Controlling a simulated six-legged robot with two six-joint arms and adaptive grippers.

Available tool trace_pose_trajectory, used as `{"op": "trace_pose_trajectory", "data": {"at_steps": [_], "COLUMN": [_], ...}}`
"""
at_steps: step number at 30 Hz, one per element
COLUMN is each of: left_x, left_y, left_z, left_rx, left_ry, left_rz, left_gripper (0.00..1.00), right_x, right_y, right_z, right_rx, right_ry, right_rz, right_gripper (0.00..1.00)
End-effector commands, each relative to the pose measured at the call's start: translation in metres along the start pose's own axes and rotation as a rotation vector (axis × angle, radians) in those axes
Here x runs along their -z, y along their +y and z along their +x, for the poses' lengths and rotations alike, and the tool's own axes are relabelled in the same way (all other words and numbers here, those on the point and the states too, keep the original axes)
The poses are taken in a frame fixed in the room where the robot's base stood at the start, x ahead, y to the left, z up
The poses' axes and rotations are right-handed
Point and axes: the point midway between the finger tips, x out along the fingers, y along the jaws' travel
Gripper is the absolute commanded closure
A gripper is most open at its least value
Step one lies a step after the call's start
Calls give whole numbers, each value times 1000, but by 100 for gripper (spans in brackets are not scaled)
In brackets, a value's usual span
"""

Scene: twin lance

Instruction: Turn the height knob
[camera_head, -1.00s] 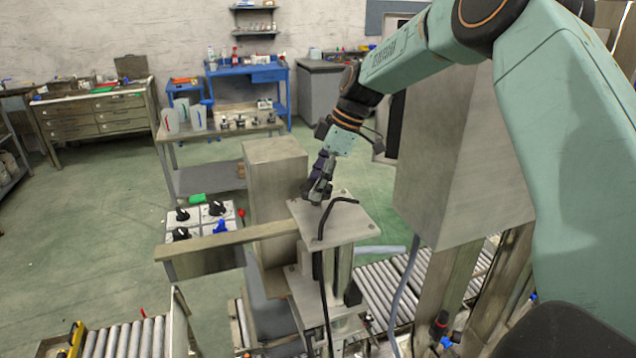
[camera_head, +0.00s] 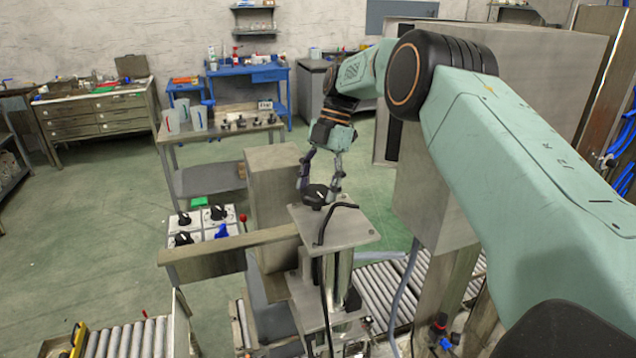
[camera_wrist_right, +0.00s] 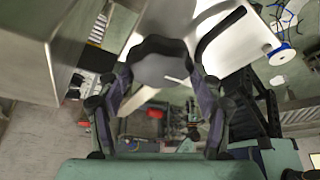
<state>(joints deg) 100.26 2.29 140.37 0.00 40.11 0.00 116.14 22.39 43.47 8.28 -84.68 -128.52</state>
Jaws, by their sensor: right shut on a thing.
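The height knob (camera_head: 316,194) is a dark, lobed knob on top of the grey metal plate (camera_head: 345,226) of the machine. My right gripper (camera_head: 319,187) reaches it from behind, one finger on each side, and is shut on it. My left gripper is in neither view.
A bent black rod (camera_head: 328,222) rises beside the knob on the plate. A tall grey box (camera_head: 275,190) stands just left. A panel with black and blue knobs (camera_head: 203,222) sits further left. A large grey cabinet (camera_head: 425,200) stands right.

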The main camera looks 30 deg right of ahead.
Motion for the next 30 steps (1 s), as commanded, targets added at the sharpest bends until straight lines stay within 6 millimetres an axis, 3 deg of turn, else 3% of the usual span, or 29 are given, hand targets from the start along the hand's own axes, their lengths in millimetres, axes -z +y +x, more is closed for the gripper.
{"op": "trace_pose_trajectory", "data": {"at_steps": [24,25,30], "left_x": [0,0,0], "left_y": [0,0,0], "left_z": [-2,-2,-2], "left_rx": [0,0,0], "left_ry": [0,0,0], "left_rz": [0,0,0], "left_gripper": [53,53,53], "right_x": [0,0,0], "right_y": [-2,-2,-1], "right_z": [6,6,4], "right_rx": [57,57,53], "right_ry": [6,6,4], "right_rz": [-104,-104,-104], "right_gripper": [65,32,18]}}
